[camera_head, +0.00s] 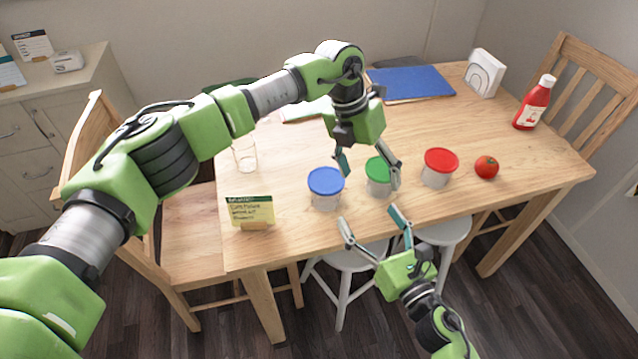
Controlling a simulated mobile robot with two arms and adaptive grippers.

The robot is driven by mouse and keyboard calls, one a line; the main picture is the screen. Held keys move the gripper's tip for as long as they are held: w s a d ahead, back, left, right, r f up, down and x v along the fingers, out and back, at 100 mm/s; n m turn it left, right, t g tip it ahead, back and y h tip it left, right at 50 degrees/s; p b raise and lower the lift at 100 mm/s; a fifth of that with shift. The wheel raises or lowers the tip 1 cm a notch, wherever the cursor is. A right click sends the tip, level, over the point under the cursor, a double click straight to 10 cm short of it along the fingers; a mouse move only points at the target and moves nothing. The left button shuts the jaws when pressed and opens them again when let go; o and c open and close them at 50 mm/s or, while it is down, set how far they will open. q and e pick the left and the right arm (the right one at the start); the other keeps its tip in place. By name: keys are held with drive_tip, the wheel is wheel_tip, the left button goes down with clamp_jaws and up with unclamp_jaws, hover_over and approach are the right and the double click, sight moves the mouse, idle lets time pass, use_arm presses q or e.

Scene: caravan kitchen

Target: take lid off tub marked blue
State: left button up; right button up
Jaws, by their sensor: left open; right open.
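A clear tub with a blue lid (326,181) stands upright on the wooden table near its front edge, lid on. To its right stand a tub with a green lid (379,171) and a tub with a red lid (441,160), both lidded. My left gripper (368,172) is open and points down over the green-lidded tub, one finger on each side of it in the picture; I cannot tell if it touches. My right gripper (374,216) is open and empty at the table's front edge, below and right of the blue-lidded tub, apart from it.
A yellow-green card (250,212) stands at the table's front left, with a clear glass (245,155) behind it. A tomato (487,167), a ketchup bottle (535,103), a napkin holder (485,73) and a blue mat (412,83) are also on the table. Stools stand under the front edge.

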sight(318, 171)
use_arm(q)
drive_tip(key=w+a+r+y, duration=0.1)
drive_tip(key=a, duration=0.2)
drive_tip(key=w+a+r+y, duration=0.1)
drive_tip(key=a, duration=0.1)
drive_tip(key=w+a+r+y, duration=0.1)
drive_tip(key=w+a, duration=0.1)
drive_tip(key=a, duration=0.1)
drive_tip(key=shift+a+n+t, duration=0.3)
drive_tip(key=shift+n+t, duration=0.1)
use_arm(e)
drive_tip(key=a+n, duration=0.1)
drive_tip(key=a+n+y, duration=0.1)
drive_tip(key=n+g, duration=0.1)
drive_tip(key=shift+s+a+f+y, duration=0.1)
drive_tip(key=shift+a+f+y, duration=0.2)
drive_tip(key=shift+a, duration=0.1)
drive_tip(key=shift+a+n, duration=0.15)
drive_tip(key=shift+n, duration=0.15)
drive_tip(key=x, duration=1.3)
drive_tip(key=shift+w+a, duration=0.1)
drive_tip(key=shift+w, duration=0.15)
use_arm(q)
drive_tip(key=shift+w+a+r, duration=0.1)
drive_tip(key=shift+a, duration=0.05)
